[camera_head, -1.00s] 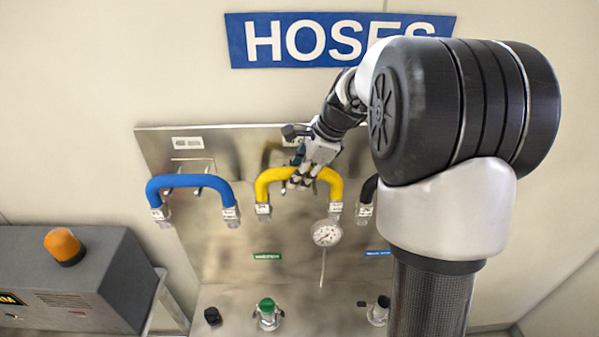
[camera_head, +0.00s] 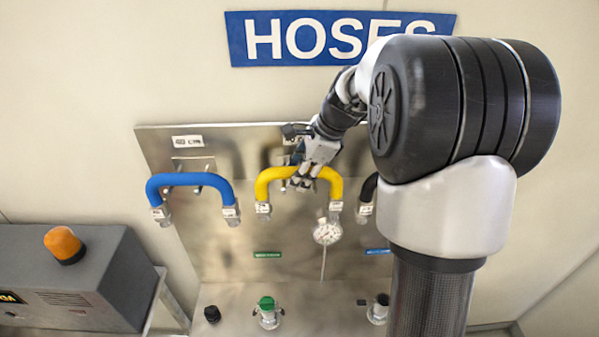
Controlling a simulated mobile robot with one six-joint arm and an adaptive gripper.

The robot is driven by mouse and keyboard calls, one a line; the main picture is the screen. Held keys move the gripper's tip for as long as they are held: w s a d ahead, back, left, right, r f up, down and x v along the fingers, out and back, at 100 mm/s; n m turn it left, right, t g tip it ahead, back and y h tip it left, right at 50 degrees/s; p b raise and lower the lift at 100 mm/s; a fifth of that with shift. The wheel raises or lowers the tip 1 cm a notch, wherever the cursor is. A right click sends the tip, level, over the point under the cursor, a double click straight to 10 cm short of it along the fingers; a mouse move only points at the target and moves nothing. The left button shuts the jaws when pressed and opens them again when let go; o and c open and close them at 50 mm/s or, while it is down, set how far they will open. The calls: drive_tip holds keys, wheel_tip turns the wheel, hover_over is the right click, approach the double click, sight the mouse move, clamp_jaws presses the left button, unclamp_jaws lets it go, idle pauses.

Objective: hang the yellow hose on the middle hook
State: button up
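The yellow hose (camera_head: 273,176) is an upside-down U with metal end fittings and white tags, in front of the upper middle of the steel panel (camera_head: 215,255). My gripper (camera_head: 300,184) is at the top of the hose's arch, right of its middle, with its fingers over the tube. At this size I cannot tell whether the fingers are closed on it. The middle hook is hidden behind the hose and my gripper, so I cannot tell whether the hose rests on it.
A blue hose (camera_head: 190,180) hangs left of the yellow one. A black hose (camera_head: 367,190) at right is mostly hidden by my arm. Below are a pressure gauge (camera_head: 327,233), a green-capped valve (camera_head: 267,304) and a grey box with an orange lamp (camera_head: 64,244).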

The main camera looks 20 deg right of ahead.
drive_tip(key=shift+o, duration=0.9)
